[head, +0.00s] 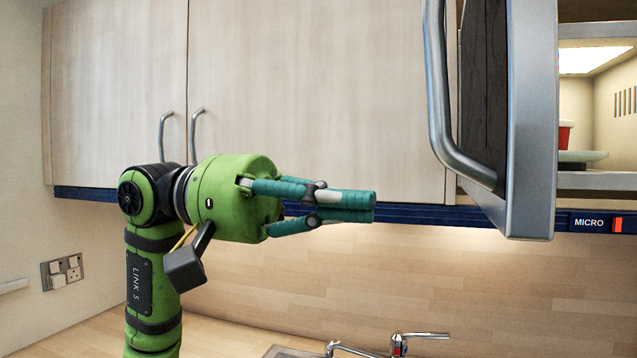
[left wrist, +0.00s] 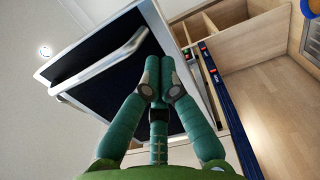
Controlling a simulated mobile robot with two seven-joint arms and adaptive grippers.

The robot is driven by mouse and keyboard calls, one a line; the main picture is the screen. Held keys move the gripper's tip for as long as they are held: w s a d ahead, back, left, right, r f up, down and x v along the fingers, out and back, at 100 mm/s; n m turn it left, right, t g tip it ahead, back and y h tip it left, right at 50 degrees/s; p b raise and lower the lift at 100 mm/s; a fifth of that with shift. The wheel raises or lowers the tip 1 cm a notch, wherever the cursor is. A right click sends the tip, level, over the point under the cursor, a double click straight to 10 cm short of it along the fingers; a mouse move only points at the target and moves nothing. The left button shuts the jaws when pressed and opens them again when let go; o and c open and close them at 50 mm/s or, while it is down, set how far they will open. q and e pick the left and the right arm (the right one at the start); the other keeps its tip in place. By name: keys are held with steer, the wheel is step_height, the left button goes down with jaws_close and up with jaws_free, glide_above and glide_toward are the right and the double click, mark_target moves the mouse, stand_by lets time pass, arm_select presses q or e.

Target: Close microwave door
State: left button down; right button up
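The microwave door (head: 530,130) stands open at the upper right of the head view, swung out from the lit microwave cavity (head: 577,100). Its curved metal handle (head: 438,100) is on the left side of the door. My left gripper (head: 374,206), green with teal fingers, is left of and below the handle, with a gap between them in the head view. Its fingers are drawn together with nothing visible between them. In the left wrist view the door (left wrist: 95,75) and handle (left wrist: 105,62) lie beyond the fingers (left wrist: 160,45). My right gripper is not visible.
A red cup (head: 565,135) and a pale plate (head: 582,156) are inside the microwave. Closed wooden cupboards (head: 310,80) with metal handles stand behind my left arm. A tap (head: 398,343) and sink are below. The space below the door is clear.

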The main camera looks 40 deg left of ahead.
mark_target(491, 211)
arm_select(q)
steer(key=p+x, duration=0.1)
steer(key=x, duration=0.1)
steer(key=p+x, duration=0.1)
steer(key=x, duration=0.1)
steer(key=p+x, duration=0.1)
steer(key=x, duration=0.2)
steer(key=shift+w+a+r, duration=0.15)
steer(key=shift+w, duration=0.15)
steer(key=shift+d, duration=0.4)
steer(key=shift+w+d, duration=0.1)
steer(key=shift+d, duration=0.2)
steer(key=shift+w+d+p, duration=0.1)
steer(key=shift+p, duration=0.2)
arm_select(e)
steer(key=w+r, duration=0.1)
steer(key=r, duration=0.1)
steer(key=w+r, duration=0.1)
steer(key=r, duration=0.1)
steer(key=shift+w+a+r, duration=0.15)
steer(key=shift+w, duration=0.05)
